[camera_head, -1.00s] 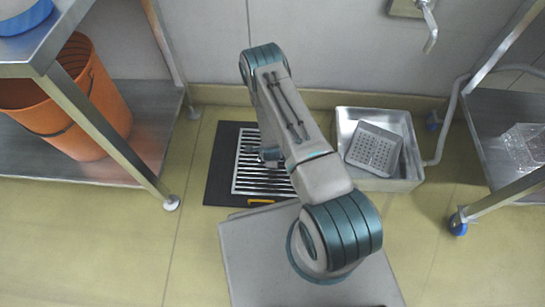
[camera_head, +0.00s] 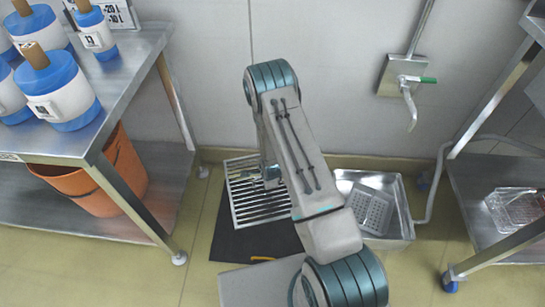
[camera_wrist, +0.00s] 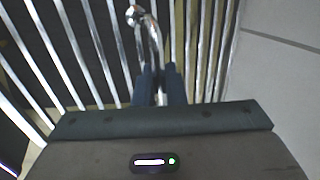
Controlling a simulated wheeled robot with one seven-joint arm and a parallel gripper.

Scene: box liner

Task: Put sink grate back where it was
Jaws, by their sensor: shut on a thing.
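The slatted metal sink grate (camera_head: 236,190) is in the head view left of my arm, above the back part of a dark mat (camera_head: 240,246). It appears raised off the mat. My gripper (camera_head: 270,178) is shut on the grate's curved metal handle, and my arm hides the grate's right side. In the wrist view the fingers (camera_wrist: 160,88) close on the handle (camera_wrist: 150,28), with the bars (camera_wrist: 85,50) spread around. A shallow steel sink basin (camera_head: 400,232) sits on the floor right of my arm, with a perforated grey tray (camera_head: 372,208) in it.
A steel shelf (camera_head: 135,60) with blue-and-white containers (camera_head: 60,90) stands left, an orange bucket (camera_head: 125,170) beneath. A wheeled rack (camera_head: 468,190) stands right, holding a clear box (camera_head: 515,207). A wall tap (camera_head: 408,98) hangs behind the basin. The floor (camera_head: 200,285) is bare at front left.

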